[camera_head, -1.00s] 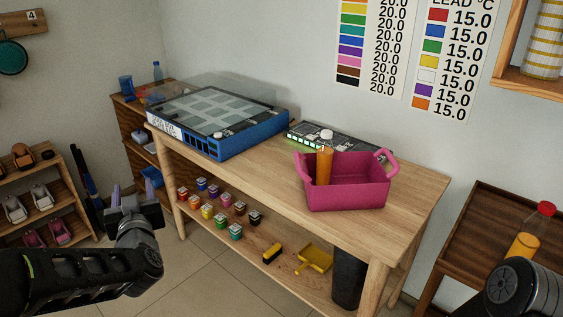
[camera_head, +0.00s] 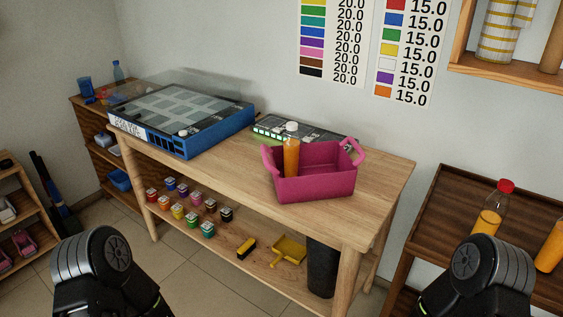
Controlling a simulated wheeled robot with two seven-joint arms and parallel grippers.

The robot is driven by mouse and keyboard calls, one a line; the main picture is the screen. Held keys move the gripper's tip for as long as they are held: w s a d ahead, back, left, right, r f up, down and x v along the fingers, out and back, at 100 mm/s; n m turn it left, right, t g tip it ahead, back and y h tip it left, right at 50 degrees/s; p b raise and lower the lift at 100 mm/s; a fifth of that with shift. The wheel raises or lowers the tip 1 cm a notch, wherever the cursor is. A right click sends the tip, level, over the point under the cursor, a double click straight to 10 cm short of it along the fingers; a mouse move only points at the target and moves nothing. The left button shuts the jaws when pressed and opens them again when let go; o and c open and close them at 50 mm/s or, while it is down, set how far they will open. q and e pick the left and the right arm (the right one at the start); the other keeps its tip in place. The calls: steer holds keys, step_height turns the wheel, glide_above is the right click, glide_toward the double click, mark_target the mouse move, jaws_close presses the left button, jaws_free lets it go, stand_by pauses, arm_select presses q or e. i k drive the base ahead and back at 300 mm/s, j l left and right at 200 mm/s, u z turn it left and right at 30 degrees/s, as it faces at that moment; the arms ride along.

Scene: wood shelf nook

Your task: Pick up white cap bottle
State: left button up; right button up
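The white cap bottle (camera_head: 291,153), filled with orange liquid, stands upright in the left end of a pink basket (camera_head: 316,188) on the wooden workbench (camera_head: 383,185). The basket's front wall hides its lower part. My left arm shows at the bottom left and my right arm at the bottom right, both well short of the bench top. Neither gripper's fingers are in view.
A red-capped bottle (camera_head: 491,208) and another orange bottle (camera_head: 551,247) stand on the dark table (camera_head: 443,204) at right. A blue machine (camera_head: 183,119) and a circuit board (camera_head: 272,127) sit on the bench. Small paint pots, a brush and a yellow dustpan (camera_head: 289,250) lie below.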

mark_target(291, 142)
steer(key=z, duration=0.9)
steer(key=j+z, duration=1.3)
steer(key=k+j, duration=0.15)
steer(key=j, duration=0.2)
steer(key=k+j+z, duration=0.1)
steer(key=j, duration=0.3)
steer(key=k+j, duration=0.15)
steer(key=j, duration=0.2)
